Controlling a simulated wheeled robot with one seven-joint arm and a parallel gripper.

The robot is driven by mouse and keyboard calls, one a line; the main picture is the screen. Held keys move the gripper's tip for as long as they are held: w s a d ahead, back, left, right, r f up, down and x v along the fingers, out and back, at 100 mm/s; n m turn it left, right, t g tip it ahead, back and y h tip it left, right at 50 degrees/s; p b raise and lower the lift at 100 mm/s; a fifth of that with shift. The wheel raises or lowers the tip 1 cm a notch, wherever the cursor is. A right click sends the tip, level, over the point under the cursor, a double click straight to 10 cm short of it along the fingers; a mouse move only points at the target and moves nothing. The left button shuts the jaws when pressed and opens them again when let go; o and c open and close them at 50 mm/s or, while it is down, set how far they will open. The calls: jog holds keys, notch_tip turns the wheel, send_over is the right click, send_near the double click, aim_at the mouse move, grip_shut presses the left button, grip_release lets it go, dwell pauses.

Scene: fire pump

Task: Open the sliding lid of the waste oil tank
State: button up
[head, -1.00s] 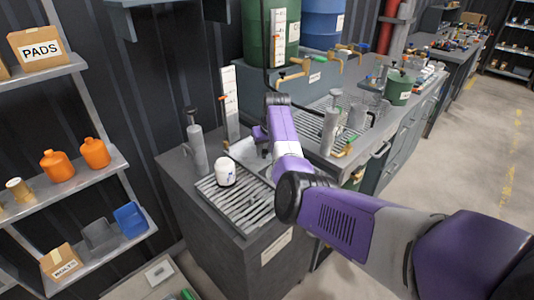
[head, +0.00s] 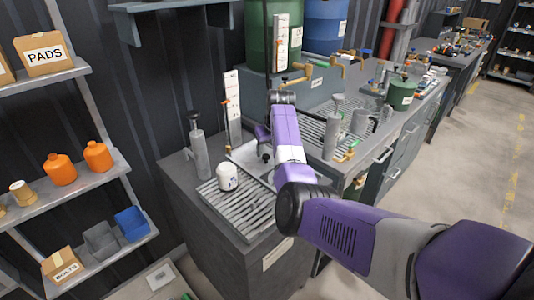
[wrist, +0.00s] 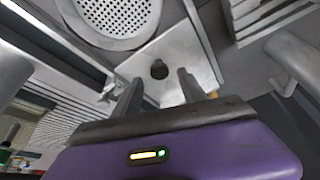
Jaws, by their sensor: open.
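The waste oil tank appears to be the dark grey cabinet (head: 225,255) with a slatted grate on top. A light metal plate, seemingly its sliding lid (wrist: 196,72), lies behind the grate. It also shows in the head view (head: 243,152), partly hidden by my arm. A dark round knob (wrist: 160,69) stands on the plate. My gripper (wrist: 158,85) is open over the plate, its fingers on either side of the knob in the wrist view. I cannot tell whether they touch it. In the head view my gripper (head: 264,145) is small and partly hidden.
A grey pump (head: 198,150) stands at the tank's back left. A perforated round strainer (wrist: 115,14) lies beside the plate. A bench with grey cans (head: 332,135) adjoins on the right. Shelves (head: 75,190) stand left.

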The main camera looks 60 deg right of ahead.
jog(key=v, duration=0.5)
dwell(0.5)
